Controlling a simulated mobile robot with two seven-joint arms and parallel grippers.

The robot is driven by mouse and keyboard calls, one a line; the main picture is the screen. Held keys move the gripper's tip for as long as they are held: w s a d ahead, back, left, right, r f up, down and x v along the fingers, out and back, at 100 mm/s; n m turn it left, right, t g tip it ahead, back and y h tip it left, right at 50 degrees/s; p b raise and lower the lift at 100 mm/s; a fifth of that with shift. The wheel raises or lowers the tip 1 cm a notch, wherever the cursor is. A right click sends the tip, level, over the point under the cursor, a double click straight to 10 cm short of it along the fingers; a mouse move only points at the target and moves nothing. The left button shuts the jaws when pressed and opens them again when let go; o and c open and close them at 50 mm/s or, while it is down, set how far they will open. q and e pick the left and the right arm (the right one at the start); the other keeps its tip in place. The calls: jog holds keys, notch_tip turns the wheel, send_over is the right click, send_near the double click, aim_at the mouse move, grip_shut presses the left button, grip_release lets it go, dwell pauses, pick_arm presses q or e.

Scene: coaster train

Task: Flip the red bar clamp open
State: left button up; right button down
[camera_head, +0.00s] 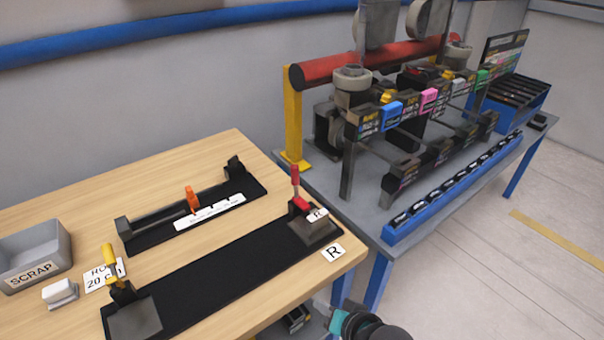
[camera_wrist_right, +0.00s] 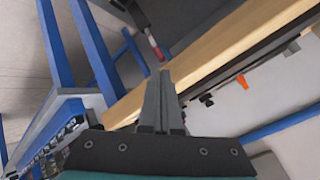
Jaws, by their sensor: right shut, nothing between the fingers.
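The red bar clamp (camera_head: 296,182) stands at the right end of the long black fixture (camera_head: 215,265), on a grey block (camera_head: 314,232) near the table's right corner. Its red handle points up. A red-tipped piece, likely this handle (camera_wrist_right: 157,50), shows just beyond my fingertips in the right wrist view. My right gripper (camera_wrist_right: 163,78) is shut and empty, its fingers together. In the head view only a teal and dark part of my right arm shows at the bottom edge, below the table corner. My left gripper is not in view.
A yellow-handled clamp (camera_head: 109,258) stands at the fixture's left end. Behind it is a smaller black fixture with an orange clamp (camera_head: 192,198). A grey SCRAP bin (camera_head: 35,255) sits at the left. A grey bench (camera_head: 365,222) with a machine stands right of the wooden table (camera_head: 345,257).

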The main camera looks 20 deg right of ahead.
aim_at(296, 176)
jog(key=w+d+r+m+t, duration=0.2)
jog(key=w+r+m+t, duration=0.2)
jog(key=r, duration=0.3)
jog(key=w+d+r+m+t+p, duration=0.1)
jog(key=w+r+m+t, duration=0.3)
jog(key=r, duration=0.4)
jog(key=w+d+m, duration=0.1)
jog(key=m, duration=0.1)
jog(key=shift+w+r+m, duration=0.15)
jog(key=shift+w+m, duration=0.05)
jog(key=shift+m, duration=0.1)
jog(key=shift+w, duration=0.15)
jog(key=w, duration=0.4)
jog(key=w+a+b, duration=0.1)
jog(key=w, duration=0.4)
jog(key=w+a+f, duration=0.1)
jog(key=w, duration=0.3)
jog(key=shift+w+b, duration=0.25)
jog(key=shift+b, duration=0.05)
jog(key=shift+r, duration=0.1)
